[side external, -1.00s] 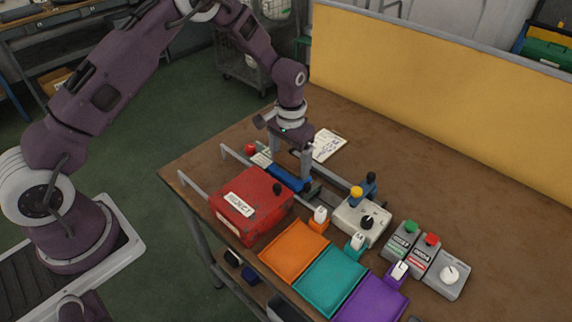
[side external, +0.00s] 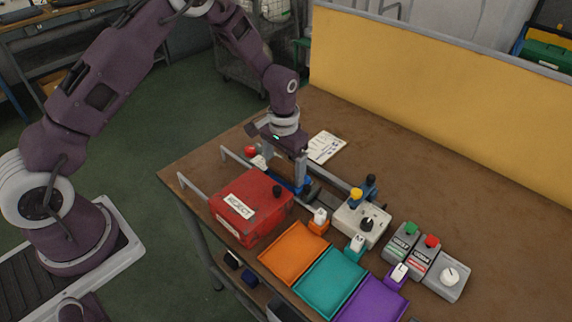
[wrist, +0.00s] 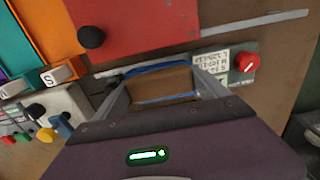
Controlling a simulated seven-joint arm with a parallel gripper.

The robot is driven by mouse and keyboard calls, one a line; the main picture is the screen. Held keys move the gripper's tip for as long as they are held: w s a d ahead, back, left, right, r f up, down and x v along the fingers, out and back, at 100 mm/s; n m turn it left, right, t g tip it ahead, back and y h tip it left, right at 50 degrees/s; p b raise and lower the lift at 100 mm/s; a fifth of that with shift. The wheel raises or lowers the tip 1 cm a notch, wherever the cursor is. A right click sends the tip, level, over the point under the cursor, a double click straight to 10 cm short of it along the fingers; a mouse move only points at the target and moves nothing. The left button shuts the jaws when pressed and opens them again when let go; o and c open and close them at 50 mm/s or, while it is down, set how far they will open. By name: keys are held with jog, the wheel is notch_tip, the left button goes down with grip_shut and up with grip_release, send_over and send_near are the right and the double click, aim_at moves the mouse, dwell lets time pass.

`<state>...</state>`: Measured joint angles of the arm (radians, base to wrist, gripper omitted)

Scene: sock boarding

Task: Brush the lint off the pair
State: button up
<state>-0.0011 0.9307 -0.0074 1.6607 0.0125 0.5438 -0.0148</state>
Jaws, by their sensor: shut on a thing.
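A blue thing (side external: 302,188) lies low behind the red box, partly hidden by my gripper. I cannot tell whether it is the pair or a tool. My gripper (side external: 288,178) is down at it with its fingers pointing at the table. In the wrist view my gripper (wrist: 160,82) has its two fingers well apart, one at each end of this blue-edged thing (wrist: 158,68), and is shut on it. A brown area shows between the fingers, below the blue edge. No lint can be made out.
A red REJECT box (side external: 252,204) with a black knob stands close in front of my gripper. Orange (side external: 293,252), teal (side external: 329,283) and purple (side external: 371,302) trays lie to the right. A white control box (side external: 361,220) and button boxes (side external: 421,252) stand beyond. The back right table is clear.

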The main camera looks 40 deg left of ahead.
jog(key=shift+s+r, duration=0.1)
jog(key=shift+r, duration=2.8)
jog(key=shift+r, duration=0.15)
jog(key=shift+r, duration=1.4)
